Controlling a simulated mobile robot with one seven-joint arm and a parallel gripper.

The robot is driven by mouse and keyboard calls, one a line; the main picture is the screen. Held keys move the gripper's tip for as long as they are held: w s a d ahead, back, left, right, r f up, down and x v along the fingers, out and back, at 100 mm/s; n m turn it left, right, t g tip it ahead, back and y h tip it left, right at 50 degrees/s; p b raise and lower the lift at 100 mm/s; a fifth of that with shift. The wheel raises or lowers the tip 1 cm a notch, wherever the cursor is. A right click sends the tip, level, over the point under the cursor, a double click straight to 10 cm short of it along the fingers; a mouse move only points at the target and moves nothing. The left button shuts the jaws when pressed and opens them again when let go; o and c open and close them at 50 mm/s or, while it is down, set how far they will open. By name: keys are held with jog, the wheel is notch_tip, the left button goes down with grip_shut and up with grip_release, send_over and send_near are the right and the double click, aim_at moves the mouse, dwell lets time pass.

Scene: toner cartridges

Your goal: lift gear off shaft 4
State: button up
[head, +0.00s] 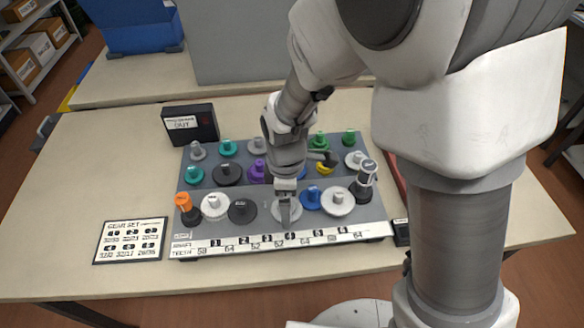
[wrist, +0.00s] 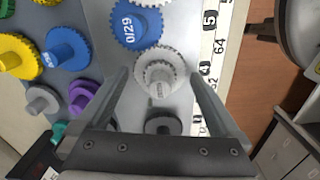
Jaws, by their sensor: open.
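A light grey gear (wrist: 158,68) with a raised hub sits beside the number 4 on the board's label strip. It also shows in the head view (head: 287,213), partly hidden behind my gripper. My gripper (head: 286,205) points down over this gear. In the wrist view my gripper (wrist: 158,77) is open, with one finger on each side of the gear's hub. No finger visibly touches it. How far the fingertips are above the gear I cannot tell. The shaft is hidden by the gear.
A blue gear (wrist: 136,26) sits close beside the light grey gear, and a dark gear (wrist: 163,124) is on its other side. The grey board (head: 376,216) holds several other coloured gears.

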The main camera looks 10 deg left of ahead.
jog(key=shift+f, duration=0.3)
jog(key=c, duration=1.1)
jog(key=shift+r, duration=0.1)
jog(key=shift+c, duration=0.2)
